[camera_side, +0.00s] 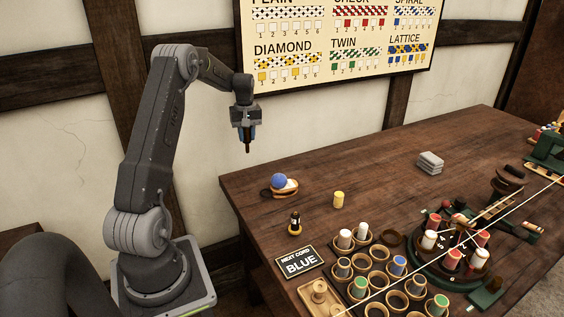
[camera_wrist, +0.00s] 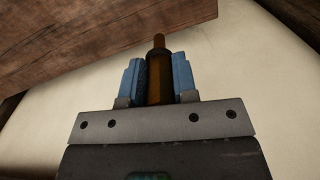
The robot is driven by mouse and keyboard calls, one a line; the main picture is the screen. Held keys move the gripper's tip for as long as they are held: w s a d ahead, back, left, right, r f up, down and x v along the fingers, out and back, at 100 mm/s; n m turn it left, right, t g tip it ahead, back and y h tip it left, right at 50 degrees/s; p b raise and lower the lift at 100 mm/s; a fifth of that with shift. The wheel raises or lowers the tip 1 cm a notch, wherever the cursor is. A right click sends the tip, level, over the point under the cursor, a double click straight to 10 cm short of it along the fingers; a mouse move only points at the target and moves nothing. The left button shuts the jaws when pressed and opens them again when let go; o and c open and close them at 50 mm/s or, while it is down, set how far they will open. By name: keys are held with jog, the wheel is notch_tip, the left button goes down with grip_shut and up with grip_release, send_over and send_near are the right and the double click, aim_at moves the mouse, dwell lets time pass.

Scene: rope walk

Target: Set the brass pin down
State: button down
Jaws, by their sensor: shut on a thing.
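The brass pin (camera_wrist: 158,80) is a slim brown-gold peg with a narrower tip. My gripper (camera_wrist: 160,75) is shut on it, with a blue jaw pad on each side in the wrist view. The pin's dark lower end (camera_side: 248,147) points down below the jaws. The part of the pin between the jaws is hidden there.
The wooden table (camera_side: 380,165) has bare room at its back. A blue ball on a dish (camera_side: 280,185), a yellow spool (camera_side: 339,200) and a small dark bottle-like piece (camera_side: 295,224) stand at its left.

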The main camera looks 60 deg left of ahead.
jog(key=w+d+r+m, duration=0.1)
jog(key=w+d+m, duration=0.7)
jog(key=w+m, duration=0.45)
jog(key=shift+m, duration=0.85)
jog(key=shift+w+d+f, duration=1.25)
jog(key=shift+w+f, duration=0.15)
jog(key=shift+f, duration=0.4)
jog(key=shift+w+d+f, duration=1.2)
jog(key=shift+w+f, duration=0.25)
jog(key=shift+f, duration=0.35)
jog(key=shift+w+d+f, duration=1.25)
jog(key=shift+w+f, duration=0.15)
jog(key=shift+f, duration=0.4)
jog(key=shift+f, duration=0.15)
jog(key=c, duration=0.9)
grip_release()
